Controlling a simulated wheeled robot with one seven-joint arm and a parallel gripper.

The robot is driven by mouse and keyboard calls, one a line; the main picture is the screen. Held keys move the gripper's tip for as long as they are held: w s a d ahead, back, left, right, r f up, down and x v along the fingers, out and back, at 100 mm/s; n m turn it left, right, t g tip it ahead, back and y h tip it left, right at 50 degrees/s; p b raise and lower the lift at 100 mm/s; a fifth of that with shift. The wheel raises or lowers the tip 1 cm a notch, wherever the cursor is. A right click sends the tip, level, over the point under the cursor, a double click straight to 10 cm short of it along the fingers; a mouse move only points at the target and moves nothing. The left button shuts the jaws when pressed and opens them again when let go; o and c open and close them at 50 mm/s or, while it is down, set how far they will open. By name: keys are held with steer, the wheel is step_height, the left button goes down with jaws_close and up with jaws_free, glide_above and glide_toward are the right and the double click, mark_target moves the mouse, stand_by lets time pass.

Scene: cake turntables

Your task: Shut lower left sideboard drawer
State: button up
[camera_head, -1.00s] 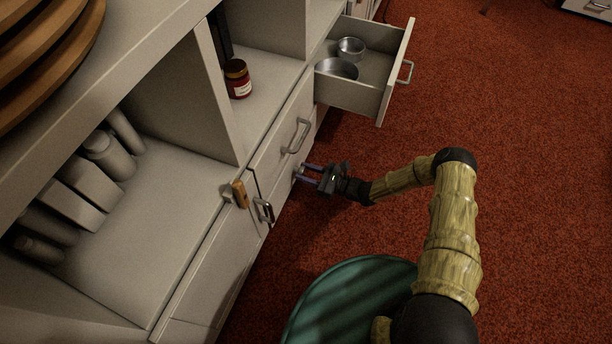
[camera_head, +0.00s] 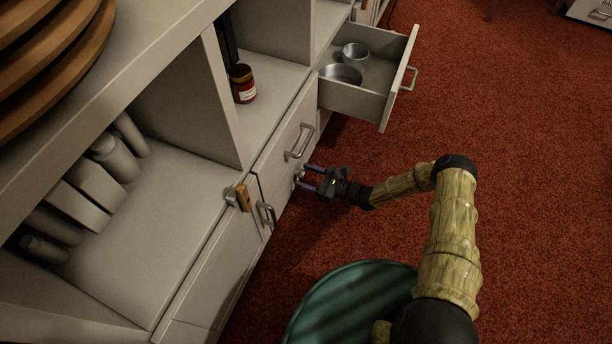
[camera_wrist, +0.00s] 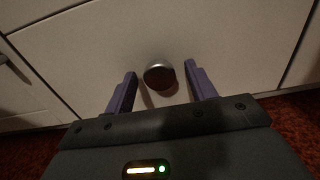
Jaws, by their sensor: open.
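The lower drawer front (camera_wrist: 235,35) is pale and flat, with a round metal knob (camera_wrist: 160,75). It fills most of the wrist view and looks flush or nearly flush with the sideboard; any small gap is hard to tell. In the head view the knob (camera_head: 299,174) shows below the bar-handled upper drawer (camera_head: 285,135). My gripper (camera_head: 302,180) is open, with its purple fingers pointing at the drawer front, one on either side of the knob. I cannot tell whether the fingers touch the front.
Another drawer (camera_head: 352,101) stands open farther along the sideboard, holding two metal tins. A cupboard door with a bar handle (camera_head: 266,214) and a wooden latch (camera_head: 243,197) are left of my gripper. A jar (camera_head: 242,84) stands on a shelf. Red carpet (camera_head: 520,200) lies clear to the right.

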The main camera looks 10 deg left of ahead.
steer(key=s+d+p, duration=0.2)
steer(key=d+p, duration=0.4)
steer(key=d, duration=1)
steer(key=shift+s+d, duration=0.4)
steer(key=shift+r, duration=0.1)
steer(key=s+d+r+n+h+p, duration=0.4)
steer(key=r+n+h+p, duration=0.25)
steer(key=r, duration=1.25)
steer(key=s+d+r+n+h+p, duration=0.45)
steer(key=r+n, duration=0.25)
steer(key=r, duration=1.1)
steer(key=s+d+r+n+h+p, duration=0.35)
steer(key=r+n+h+p, duration=0.3)
steer(key=r, duration=1.25)
step_height(320, 180, up, 37)
steer(key=p, duration=3.6)
steer(key=shift+s+a+p, duration=0.15)
steer(key=shift+s+p, duration=0.15)
steer(key=shift+s, duration=0.05)
